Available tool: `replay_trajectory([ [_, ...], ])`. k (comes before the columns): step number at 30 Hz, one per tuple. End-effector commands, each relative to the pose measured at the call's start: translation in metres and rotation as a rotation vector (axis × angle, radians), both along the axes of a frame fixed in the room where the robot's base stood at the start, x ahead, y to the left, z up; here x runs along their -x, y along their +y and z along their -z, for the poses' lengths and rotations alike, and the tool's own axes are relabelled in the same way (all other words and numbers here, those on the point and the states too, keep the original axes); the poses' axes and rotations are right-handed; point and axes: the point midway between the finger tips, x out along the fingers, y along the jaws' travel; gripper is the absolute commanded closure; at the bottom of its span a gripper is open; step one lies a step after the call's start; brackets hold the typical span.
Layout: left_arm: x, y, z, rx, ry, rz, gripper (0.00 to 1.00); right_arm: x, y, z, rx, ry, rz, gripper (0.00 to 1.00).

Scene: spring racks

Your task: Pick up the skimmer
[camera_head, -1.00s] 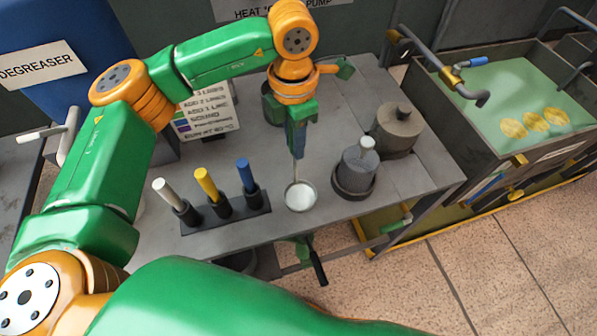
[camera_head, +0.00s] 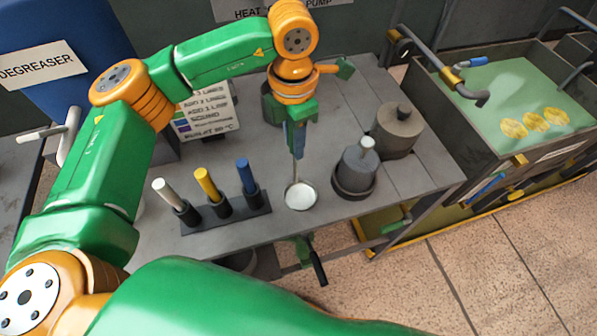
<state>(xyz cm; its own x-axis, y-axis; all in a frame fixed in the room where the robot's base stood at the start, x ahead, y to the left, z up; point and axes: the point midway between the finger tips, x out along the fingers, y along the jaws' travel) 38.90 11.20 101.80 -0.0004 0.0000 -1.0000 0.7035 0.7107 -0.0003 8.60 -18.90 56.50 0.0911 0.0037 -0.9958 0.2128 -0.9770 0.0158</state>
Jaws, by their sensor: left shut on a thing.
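The skimmer (camera_head: 300,196) has a round pale disc with a dark rim, a thin upright shaft and a blue grip. My left gripper (camera_head: 296,134) points down and is shut on the blue grip at the top of the shaft. The disc is at the bench's front part, between the rack with coloured handles and a grey canister. I cannot tell whether it touches the bench top. My right gripper is not in view.
The grey bench (camera_head: 345,235) carries a rack (camera_head: 228,216) with white, yellow and blue handles on the left. A canister (camera_head: 356,172) stands close right of the skimmer. A tank (camera_head: 510,85) with green liquid and yellow discs stands farther right.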

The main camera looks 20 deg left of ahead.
Motion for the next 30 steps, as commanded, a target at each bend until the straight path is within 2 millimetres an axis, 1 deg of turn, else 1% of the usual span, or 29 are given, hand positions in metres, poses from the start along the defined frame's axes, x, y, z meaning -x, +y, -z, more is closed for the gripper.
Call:
replay_trajectory([
  [8,0.0,0.0,-0.001,0.001,-0.001,0.0,1.0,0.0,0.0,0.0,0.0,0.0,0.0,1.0],
  [11,0.0,0.0,-0.004,0.0,-0.001,-0.001,1.0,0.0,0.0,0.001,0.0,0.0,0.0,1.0],
  [14,-0.001,0.0,-0.016,0.001,-0.004,-0.002,1.0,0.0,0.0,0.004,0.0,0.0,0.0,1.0],
  [16,-0.001,-0.001,-0.03,0.001,-0.006,0.0,1.0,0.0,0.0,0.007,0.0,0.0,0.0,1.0],
  [17,0.0,-0.006,-0.036,0.003,-0.006,0.003,1.0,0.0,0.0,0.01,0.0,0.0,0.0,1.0],
  [19,0.004,-0.022,-0.053,0.001,-0.007,0.006,1.0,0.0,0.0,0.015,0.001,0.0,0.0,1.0],
  [23,0.011,-0.053,-0.093,0.001,-0.006,0.005,1.0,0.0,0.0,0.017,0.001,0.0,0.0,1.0],
  [24,0.014,-0.066,-0.098,0.0,-0.004,0.005,1.0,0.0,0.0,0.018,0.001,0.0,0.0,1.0],
  [27,0.021,-0.095,-0.112,-0.001,-0.003,0.004,1.0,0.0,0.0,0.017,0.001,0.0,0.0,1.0],
  [30,0.026,-0.117,-0.123,-0.001,-0.001,0.003,1.0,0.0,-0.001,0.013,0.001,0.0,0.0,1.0],
])
